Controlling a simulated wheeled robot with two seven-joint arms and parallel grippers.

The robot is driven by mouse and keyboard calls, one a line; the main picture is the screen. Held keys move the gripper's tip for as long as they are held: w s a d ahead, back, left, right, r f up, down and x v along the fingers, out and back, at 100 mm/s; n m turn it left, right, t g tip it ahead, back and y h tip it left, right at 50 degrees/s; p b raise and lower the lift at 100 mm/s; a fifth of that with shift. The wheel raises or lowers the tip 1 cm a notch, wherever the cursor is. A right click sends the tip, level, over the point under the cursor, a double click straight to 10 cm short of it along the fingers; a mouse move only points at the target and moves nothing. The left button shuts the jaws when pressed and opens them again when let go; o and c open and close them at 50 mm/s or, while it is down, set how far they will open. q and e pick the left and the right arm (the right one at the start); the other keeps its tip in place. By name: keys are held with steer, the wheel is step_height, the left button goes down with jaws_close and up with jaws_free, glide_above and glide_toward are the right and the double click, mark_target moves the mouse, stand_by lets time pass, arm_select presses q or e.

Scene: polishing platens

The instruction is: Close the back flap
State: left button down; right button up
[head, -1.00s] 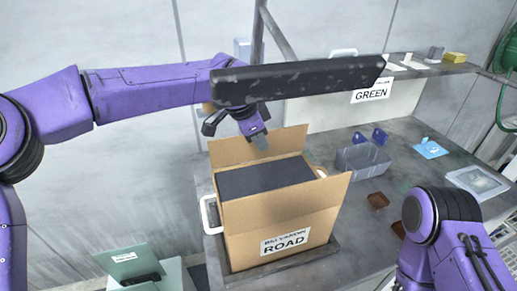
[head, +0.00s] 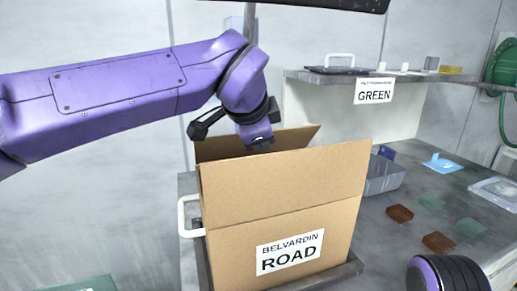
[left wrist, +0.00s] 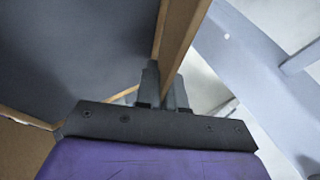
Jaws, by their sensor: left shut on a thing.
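The cardboard box (head: 335,250) stands on a dark tray, its front marked "BELVARDIN ROAD". Its front flap (head: 285,185) stands up towards me and hides the inside. The back flap (head: 222,147) stands behind it, partly covered by my left gripper (head: 258,143), whose fingertips are hard to see there. In the left wrist view, my left gripper (left wrist: 163,88) is shut on the edge of a cardboard flap (left wrist: 184,35), with a finger on each side. A dark flat surface (left wrist: 75,55) fills the left of that view.
A white handle (head: 187,215) stands left of the box. A clear bin (head: 384,178) and several small coloured trays, one brown (head: 399,213), lie on the bench to the right. A shelf with a "GREEN" sign (head: 374,91) stands behind. A dark bar crosses the top.

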arm_select(q)
steer(key=shift+f, duration=0.1)
steer(key=c, duration=1.3)
jaws_free()
